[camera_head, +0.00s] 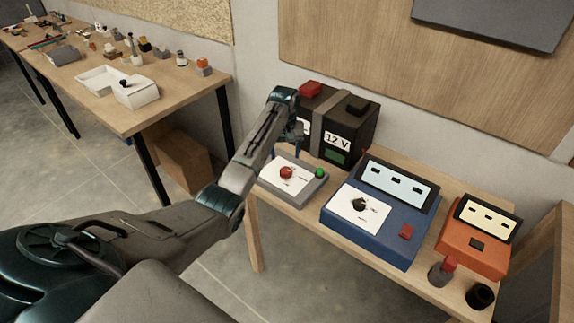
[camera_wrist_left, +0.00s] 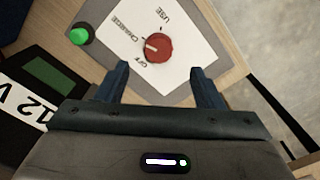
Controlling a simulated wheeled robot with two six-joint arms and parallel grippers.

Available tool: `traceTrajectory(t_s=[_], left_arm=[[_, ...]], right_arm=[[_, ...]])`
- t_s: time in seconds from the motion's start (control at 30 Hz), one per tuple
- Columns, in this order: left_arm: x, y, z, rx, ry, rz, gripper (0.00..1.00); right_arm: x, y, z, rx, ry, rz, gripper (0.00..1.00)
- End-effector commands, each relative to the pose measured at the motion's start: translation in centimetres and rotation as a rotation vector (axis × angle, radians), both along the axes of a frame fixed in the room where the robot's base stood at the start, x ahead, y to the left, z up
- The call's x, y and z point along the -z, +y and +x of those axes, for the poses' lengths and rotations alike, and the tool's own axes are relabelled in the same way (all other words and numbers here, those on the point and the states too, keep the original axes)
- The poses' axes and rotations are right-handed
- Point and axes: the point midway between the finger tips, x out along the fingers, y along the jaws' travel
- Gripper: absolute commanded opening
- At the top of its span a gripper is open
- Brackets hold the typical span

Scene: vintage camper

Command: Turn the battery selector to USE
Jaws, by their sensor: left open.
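The battery selector is a red round knob (camera_wrist_left: 158,47) on a white plate (camera_wrist_left: 195,45) lettered USE, CHARGE and OFF. A short white mark on the knob points left in the wrist view, toward the CHARGE and OFF side and away from USE. In the head view the red knob (camera_head: 286,172) sits on a low grey box (camera_head: 292,196) on the small table. My left gripper (camera_head: 287,150) is open above and behind the box; in the wrist view its two fingers (camera_wrist_left: 160,72) are apart, short of the knob. My right gripper is not in view.
A green button (camera_head: 320,173) is on the same box. A black 12 V battery (camera_head: 345,125) stands close behind. A blue device (camera_head: 375,235) and an orange device (camera_head: 470,250) stand to the right. A cluttered workbench (camera_head: 175,100) is at the left.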

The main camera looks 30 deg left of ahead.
Motion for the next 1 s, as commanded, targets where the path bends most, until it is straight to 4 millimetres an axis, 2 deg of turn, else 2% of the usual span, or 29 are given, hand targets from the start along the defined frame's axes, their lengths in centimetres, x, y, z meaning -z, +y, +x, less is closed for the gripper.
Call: traceTrajectory(t_s=[0.03,0.17,0.27,0.4,0.57,0.8,1.0], left_arm=[[0.8,-0.1,0.0,0.000,0.004,-0.002,0.61],[3.4,-0.1,-0.1,0.001,0.004,-0.002,0.61],[5.1,-0.1,-0.1,0.001,0.003,-0.001,0.61],[6.7,0.0,0.0,0.001,0.000,0.000,0.61],[7.5,0.0,0.0,0.001,-0.001,0.001,0.61],[7.6,0.0,0.0,0.001,-0.002,0.000,0.61],[7.5,0.0,0.0,0.001,-0.001,0.000,0.22]], right_arm=[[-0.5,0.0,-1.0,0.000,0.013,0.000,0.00],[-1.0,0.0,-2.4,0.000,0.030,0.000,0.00],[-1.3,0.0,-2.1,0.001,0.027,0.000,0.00],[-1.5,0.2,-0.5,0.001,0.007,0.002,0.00],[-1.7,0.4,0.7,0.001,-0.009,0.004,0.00],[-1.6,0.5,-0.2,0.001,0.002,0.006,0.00],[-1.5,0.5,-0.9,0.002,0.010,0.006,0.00]])
